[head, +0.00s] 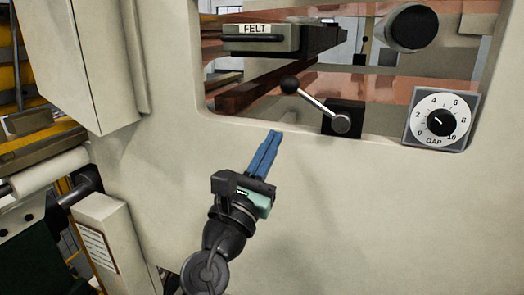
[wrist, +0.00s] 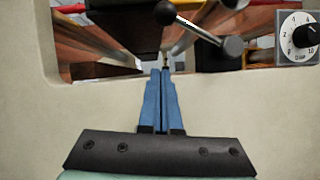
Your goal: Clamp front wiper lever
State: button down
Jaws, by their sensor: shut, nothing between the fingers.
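The lever is a silver rod (head: 316,105) with a black ball knob (head: 290,85) at its upper left end and a pivot on a black block (head: 343,117). It sits near the lower edge of the window opening and slants down to the right. The wrist view shows its knob (wrist: 165,13) at the top. My gripper (head: 275,134) has blue fingers, shut and empty, below and left of the knob, apart from the lever. The wrist view shows the fingertips (wrist: 161,71) below the knob.
A GAP dial (head: 441,120) is right of the lever on the pale machine panel (head: 360,210). A dark round knob (head: 411,26) is at upper right. Copper-coloured sheet (head: 385,90) shows inside the opening. A pale box (head: 75,60) protrudes at left. The panel front is clear.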

aim_at(280, 127)
jog(key=p+x, duration=0.1)
jog(key=x, duration=0.3)
jog(key=shift+r, duration=0.15)
jog(key=shift+s+d+r+p, duration=0.1)
jog(key=shift+s+r+p, duration=0.1)
jog(key=shift+r+p, duration=0.35)
jog(key=shift+s+r+p, duration=0.2)
jog(key=shift+r+p, duration=0.2)
jog(key=shift+r, duration=0.2)
jog(key=shift+s+d+r+p, duration=0.1)
jog(key=shift+s+r+p, duration=0.15)
jog(key=shift+r+p, duration=0.3)
jog(key=shift+w+r+m+g+h+b, duration=0.15)
jog(key=shift+m+g+h+b, duration=0.2)
jog(key=shift+b, duration=0.2)
jog(key=shift+r+m, duration=0.25)
jog(key=shift+m, duration=0.1)
